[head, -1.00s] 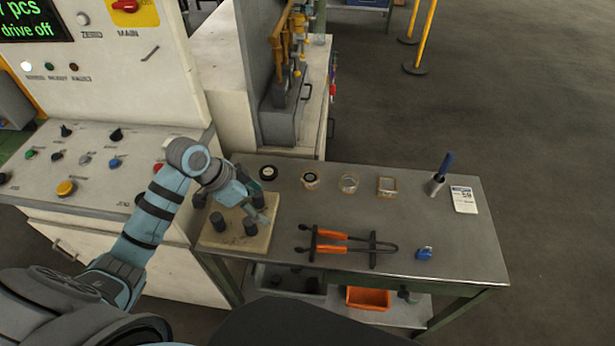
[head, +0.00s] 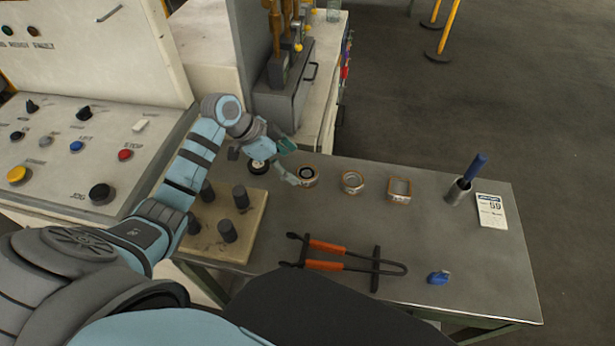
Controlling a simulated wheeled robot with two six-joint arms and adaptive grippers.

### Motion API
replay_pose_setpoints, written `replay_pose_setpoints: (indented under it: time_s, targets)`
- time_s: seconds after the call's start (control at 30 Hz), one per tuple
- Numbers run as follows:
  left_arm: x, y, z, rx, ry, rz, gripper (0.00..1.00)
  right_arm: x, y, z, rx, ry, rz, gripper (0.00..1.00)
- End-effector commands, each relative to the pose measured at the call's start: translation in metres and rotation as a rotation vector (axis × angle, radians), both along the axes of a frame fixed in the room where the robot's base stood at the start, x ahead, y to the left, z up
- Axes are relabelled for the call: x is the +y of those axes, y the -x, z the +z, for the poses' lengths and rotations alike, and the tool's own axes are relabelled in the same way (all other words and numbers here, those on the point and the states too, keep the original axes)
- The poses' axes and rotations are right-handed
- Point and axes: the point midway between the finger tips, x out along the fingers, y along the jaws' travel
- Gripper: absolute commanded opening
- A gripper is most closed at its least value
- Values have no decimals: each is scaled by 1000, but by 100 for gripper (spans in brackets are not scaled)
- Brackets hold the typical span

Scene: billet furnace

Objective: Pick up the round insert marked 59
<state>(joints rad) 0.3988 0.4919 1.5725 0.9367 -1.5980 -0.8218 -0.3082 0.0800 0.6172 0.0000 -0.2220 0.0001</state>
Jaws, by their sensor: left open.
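Near the back edge of the grey table, a dark round piece with a pale ring (head: 258,168) sits partly behind my left gripper. To its right are a round piece with a dark centre (head: 307,174), a round ring-shaped piece (head: 352,181) and a square frame (head: 399,189). No number is readable on any of them. A card (head: 491,210) at the right shows 59. My left gripper (head: 291,164) is open, its fingers between the first two round pieces and close to the dark-centred one; I cannot tell whether they touch. My right gripper is not in view.
A pale board with several dark pegs (head: 228,232) lies at the table's left. Orange-handled tongs (head: 327,256) lie in front, with a small blue object (head: 437,277) to their right. A metal cup (head: 457,192) holds a blue item. A control panel (head: 75,150) stands left.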

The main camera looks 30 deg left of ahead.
Motion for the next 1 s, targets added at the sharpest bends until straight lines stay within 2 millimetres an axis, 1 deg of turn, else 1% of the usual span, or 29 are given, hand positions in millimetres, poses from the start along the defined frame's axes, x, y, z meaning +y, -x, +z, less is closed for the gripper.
replay_pose_setpoints:
  time_s: [0.03, 0.13, 0.3, 0.37, 0.43, 0.6, 0.97, 1.0]
  targets:
    - [-4, -3, -7, 0, 2, 0, 75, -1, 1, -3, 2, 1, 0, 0]
    - [-9, -7, -17, -1, 2, -1, 75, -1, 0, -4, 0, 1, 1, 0]
    - [-21, -22, -45, 1, 2, -2, 75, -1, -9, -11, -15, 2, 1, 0]
    - [-25, -25, -52, 0, 3, -2, 75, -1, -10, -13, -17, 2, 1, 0]
    - [-27, -26, -55, 0, -2, -4, 75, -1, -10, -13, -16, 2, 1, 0]
    - [-27, -26, -55, -2, -2, -4, 75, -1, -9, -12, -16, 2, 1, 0]
    - [-27, -26, -55, -1, -1, -4, 17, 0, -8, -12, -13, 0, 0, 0]
    - [-27, -26, -55, -1, -1, -4, 11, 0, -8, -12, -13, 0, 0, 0]
